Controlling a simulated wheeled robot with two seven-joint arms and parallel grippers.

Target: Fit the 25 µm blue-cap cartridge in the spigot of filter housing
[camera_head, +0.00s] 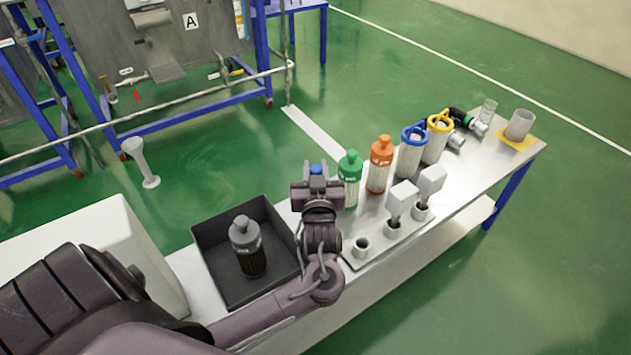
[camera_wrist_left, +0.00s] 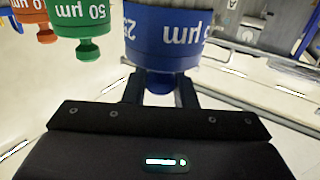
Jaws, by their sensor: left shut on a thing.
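My left gripper (camera_head: 317,182) is shut on the knob of the blue-cap cartridge (camera_head: 316,169), above the near edge of the bench. In the left wrist view, the gripper (camera_wrist_left: 160,90) grips the knob under the wide blue cap (camera_wrist_left: 165,35), which bears part of a white µm label. The cartridge's body is mostly hidden behind the gripper in the head view. Two clear housings stand farther along the bench, one with a blue ring (camera_head: 414,138), one with a yellow ring (camera_head: 440,124). I cannot tell which is the task's housing, and no spigot shows clearly. My right gripper is not in view.
A green-cap cartridge (camera_head: 349,163) and an orange-cap cartridge (camera_head: 381,151) stand beside the gripper. A grey-cap cartridge (camera_head: 244,234) is in the black tray (camera_head: 208,262). A plate (camera_head: 376,250) holds round sockets, two with white blocks. A clear cup (camera_head: 520,124) stands at the far end.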

